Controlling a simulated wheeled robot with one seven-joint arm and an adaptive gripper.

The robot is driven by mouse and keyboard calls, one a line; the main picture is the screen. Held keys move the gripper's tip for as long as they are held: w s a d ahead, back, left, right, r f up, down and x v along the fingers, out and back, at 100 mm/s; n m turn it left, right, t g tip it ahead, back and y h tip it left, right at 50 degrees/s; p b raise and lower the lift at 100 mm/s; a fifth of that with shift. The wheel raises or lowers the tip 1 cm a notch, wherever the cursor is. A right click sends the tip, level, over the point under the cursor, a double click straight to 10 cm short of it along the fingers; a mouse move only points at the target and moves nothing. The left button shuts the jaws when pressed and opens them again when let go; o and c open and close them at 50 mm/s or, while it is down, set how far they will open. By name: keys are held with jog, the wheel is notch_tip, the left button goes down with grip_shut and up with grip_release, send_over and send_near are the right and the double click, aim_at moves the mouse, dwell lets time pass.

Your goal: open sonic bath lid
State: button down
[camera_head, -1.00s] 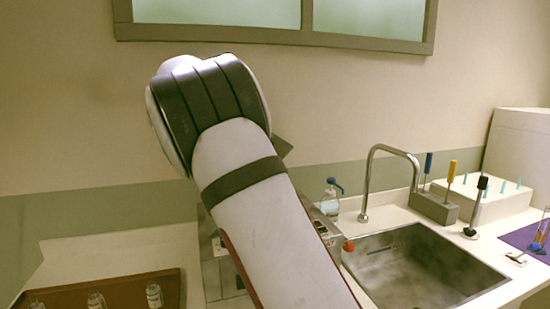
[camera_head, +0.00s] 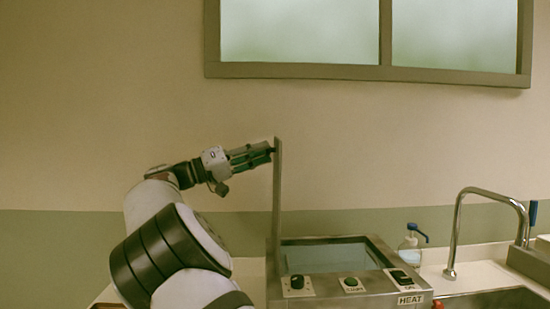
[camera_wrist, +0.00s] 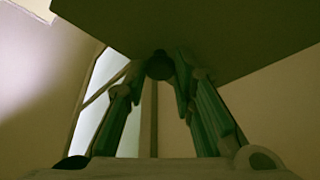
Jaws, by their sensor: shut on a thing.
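The sonic bath (camera_head: 330,283) is a steel box with dials and a HEAT label on its front. Its top is open and shows a pale liquid surface (camera_head: 325,257). The lid (camera_head: 277,195) stands upright, seen edge-on, at the bath's left side. My gripper (camera_head: 266,153) reaches in from the left at the lid's upper end and is shut on a dark knob there. In the wrist view the lid (camera_wrist: 200,30) is a large dark plate across the top, and the round knob (camera_wrist: 160,65) sits between my fingers.
A sink with a curved tap (camera_head: 460,225) lies to the right of the bath. A small bottle with a blue pump (camera_head: 411,245) stands behind, between them. A window (camera_head: 375,40) is on the wall above. The air above the bath is clear.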

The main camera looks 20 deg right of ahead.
jog(key=shift+w+a+f+h, duration=0.1)
jog(key=shift+a+h, duration=0.05)
jog(key=shift+a, duration=0.2)
jog(key=shift+w+a+f+h, duration=0.1)
jog(key=shift+a+h, duration=0.05)
jog(key=shift+a, duration=0.2)
jog(key=c, duration=1.3)
grip_release()
jog(key=v, duration=1.2)
